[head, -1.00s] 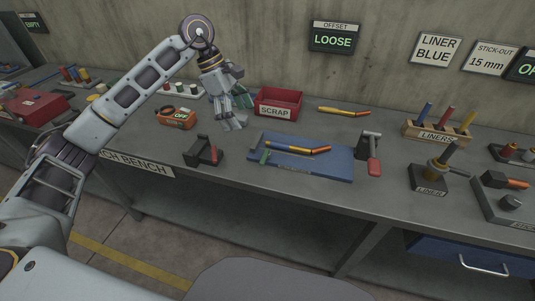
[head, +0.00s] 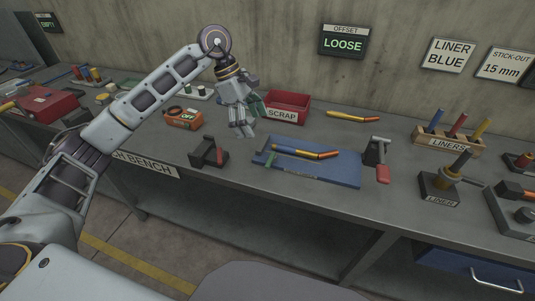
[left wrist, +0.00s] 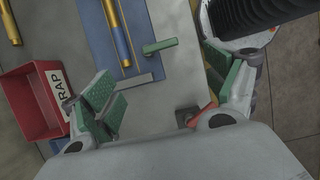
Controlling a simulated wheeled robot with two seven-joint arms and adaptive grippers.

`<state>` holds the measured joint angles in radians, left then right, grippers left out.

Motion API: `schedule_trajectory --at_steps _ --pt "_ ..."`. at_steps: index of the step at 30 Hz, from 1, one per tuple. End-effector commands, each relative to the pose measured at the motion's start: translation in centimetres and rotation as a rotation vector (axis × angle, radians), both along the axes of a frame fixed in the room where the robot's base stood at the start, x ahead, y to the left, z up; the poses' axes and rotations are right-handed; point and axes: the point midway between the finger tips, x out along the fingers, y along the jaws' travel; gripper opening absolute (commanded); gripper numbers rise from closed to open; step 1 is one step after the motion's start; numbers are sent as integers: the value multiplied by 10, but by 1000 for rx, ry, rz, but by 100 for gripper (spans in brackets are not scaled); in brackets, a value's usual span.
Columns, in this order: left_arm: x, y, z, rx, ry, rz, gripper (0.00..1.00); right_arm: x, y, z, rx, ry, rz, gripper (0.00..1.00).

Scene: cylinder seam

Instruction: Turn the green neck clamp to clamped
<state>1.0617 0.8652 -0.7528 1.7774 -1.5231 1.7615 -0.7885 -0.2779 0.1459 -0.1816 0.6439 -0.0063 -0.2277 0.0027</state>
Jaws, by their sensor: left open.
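The green neck clamp (head: 271,158) is a small green lever at the left end of the blue fixture board (head: 335,176). A yellow torch (head: 300,152) with an orange tip lies along this board. In the left wrist view the green lever (left wrist: 160,45) sticks out sideways beside the torch (left wrist: 121,35). My left gripper (head: 243,130) is open and empty, pointing down above the bench, behind and left of the clamp. In the left wrist view the open fingers (left wrist: 165,98) are spread wide with nothing between them; the clamp lies beyond them. My right gripper is not in view.
A red scrap bin (head: 287,108) stands close to the left gripper. A dark stand with a red part (head: 209,153) sits at the bench's front edge. A red-handled post (head: 378,160) stands right of the board. An offset sign (head: 343,43) reads LOOSE.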

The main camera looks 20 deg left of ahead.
Motion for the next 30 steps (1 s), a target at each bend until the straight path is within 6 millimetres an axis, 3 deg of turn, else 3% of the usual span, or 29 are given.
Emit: schedule_trajectory --at_steps 8,21,30 --pt "-1 -13 -33 1 3 -1 87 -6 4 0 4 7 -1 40" --pt "-2 -36 -86 0 3 -1 87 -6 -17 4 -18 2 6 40" --pt "-2 -45 -110 1 1 0 87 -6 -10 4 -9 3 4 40"
